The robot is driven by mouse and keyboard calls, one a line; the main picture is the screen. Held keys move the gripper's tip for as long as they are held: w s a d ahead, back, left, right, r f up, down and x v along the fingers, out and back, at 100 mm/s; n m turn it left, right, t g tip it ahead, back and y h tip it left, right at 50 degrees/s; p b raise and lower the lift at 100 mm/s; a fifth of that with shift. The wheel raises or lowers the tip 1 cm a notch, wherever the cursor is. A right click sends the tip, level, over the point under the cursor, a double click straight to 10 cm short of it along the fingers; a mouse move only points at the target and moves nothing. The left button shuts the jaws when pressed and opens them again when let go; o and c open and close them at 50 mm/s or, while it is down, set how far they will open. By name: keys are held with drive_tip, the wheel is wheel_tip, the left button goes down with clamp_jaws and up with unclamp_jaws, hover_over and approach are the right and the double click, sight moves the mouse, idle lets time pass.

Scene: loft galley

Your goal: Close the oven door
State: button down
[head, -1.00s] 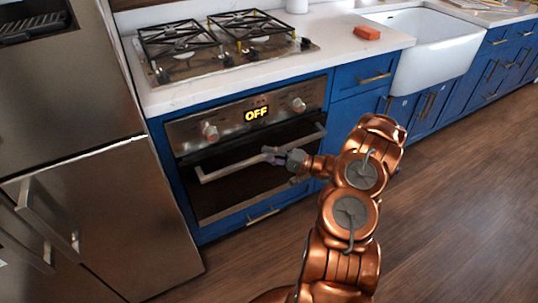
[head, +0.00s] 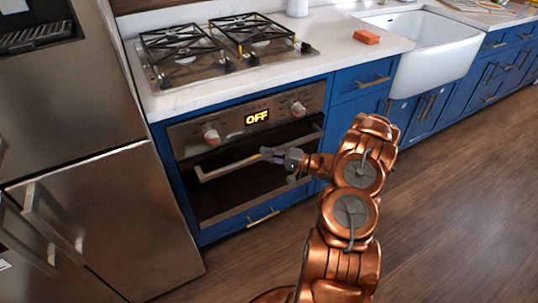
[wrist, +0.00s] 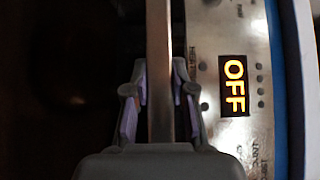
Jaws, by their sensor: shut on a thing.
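The oven (head: 250,125) is built into the blue cabinet under the cooktop, with two knobs and a display reading OFF. Its door (head: 235,195) has a dark window and a long metal bar handle (head: 225,170). The door looks closed or nearly so; I cannot tell whether a small gap is left. My gripper (head: 270,155) is at the middle of the handle. In the wrist view, the handle bar (wrist: 159,60) runs between the two fingers of my gripper (wrist: 159,105), beside the OFF display (wrist: 234,86). The fingers are shut on the handle.
A steel fridge (head: 95,200) stands close on the left. A blue drawer (head: 362,80) and cabinets run right of the oven to a white sink (head: 435,50). An orange block (head: 367,37) lies on the counter. The wooden floor (head: 450,220) at right is clear.

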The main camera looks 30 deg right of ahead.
drive_tip(key=shift+w+d+r+m+p, duration=0.15)
drive_tip(key=shift+w+p, duration=0.25)
drive_tip(key=shift+w, duration=0.2)
drive_tip(key=shift+w+d+r+m+p, duration=0.15)
drive_tip(key=shift+w+p, duration=0.2)
drive_tip(key=shift+w, duration=0.25)
drive_tip(key=shift+a+f, duration=0.1)
drive_tip(key=c, duration=1)
unclamp_jaws()
drive_tip(key=shift+a, duration=0.1)
drive_tip(key=shift+o, duration=0.2)
drive_tip(key=v, duration=1.2)
drive_tip(key=shift+r, duration=0.2)
